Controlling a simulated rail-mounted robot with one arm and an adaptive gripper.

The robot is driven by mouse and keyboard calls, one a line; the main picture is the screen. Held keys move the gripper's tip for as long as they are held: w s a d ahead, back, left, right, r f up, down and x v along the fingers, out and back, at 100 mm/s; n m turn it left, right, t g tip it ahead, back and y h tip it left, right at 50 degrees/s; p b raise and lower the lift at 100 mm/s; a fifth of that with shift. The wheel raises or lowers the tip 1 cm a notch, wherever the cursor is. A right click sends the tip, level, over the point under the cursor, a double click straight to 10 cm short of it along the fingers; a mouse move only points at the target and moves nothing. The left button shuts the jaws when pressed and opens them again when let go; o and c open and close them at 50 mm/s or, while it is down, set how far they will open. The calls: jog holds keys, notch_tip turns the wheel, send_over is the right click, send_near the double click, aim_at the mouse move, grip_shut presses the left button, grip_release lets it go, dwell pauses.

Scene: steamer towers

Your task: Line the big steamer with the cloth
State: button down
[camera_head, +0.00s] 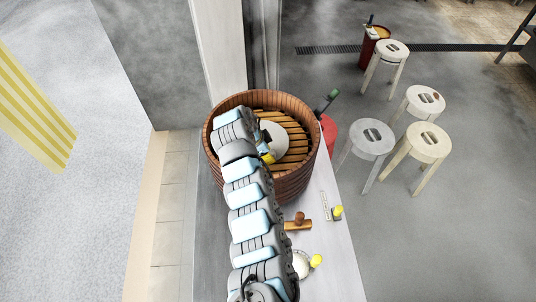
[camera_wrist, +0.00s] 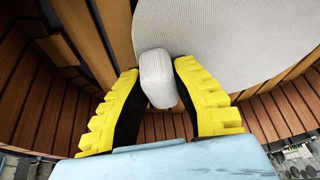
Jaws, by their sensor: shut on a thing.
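The big steamer (camera_head: 309,173) is a round, brown wooden tub with a slatted floor (camera_head: 296,151). Its wooden wall (camera_wrist: 15,90) fills much of the wrist view. The cloth (camera_head: 290,135) is a flat, pale round piece inside the steamer's rim, partly hidden by my arm. In the wrist view the cloth (camera_wrist: 235,45) shows a fine weave and a thick pale tab at its edge. My gripper (camera_head: 267,157) reaches into the steamer. Its yellow fingers (camera_wrist: 157,72) are shut on the cloth's tab. I cannot tell whether the cloth touches the slats.
The steamer stands on a grey counter (camera_head: 335,255). Near it lie a wooden-handled tool (camera_head: 298,222), a yellow-knobbed item (camera_head: 337,212) and a pale round item with a yellow knob (camera_head: 301,264). A red container (camera_head: 328,133) stands behind right. Several stools (camera_head: 372,138) stand beyond.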

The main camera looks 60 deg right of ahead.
jog(key=shift+f, duration=0.4)
jog(key=c, duration=1.2)
grip_release()
jog(key=shift+c, duration=0.2)
jog(key=shift+s+a, duration=0.15)
jog(key=shift+w+d+b+v, duration=0.15)
jog(key=shift+v, duration=1)
jog(key=shift+w+d+b+v, duration=0.15)
jog(key=shift+d+v, duration=0.05)
jog(key=shift+v, duration=0.95)
jog(key=shift+w+d+b+v, duration=0.15)
jog(key=shift+v, duration=1)
jog(key=o, duration=0.6)
jog(key=shift+o, duration=0.2)
jog(key=v, duration=1.2)
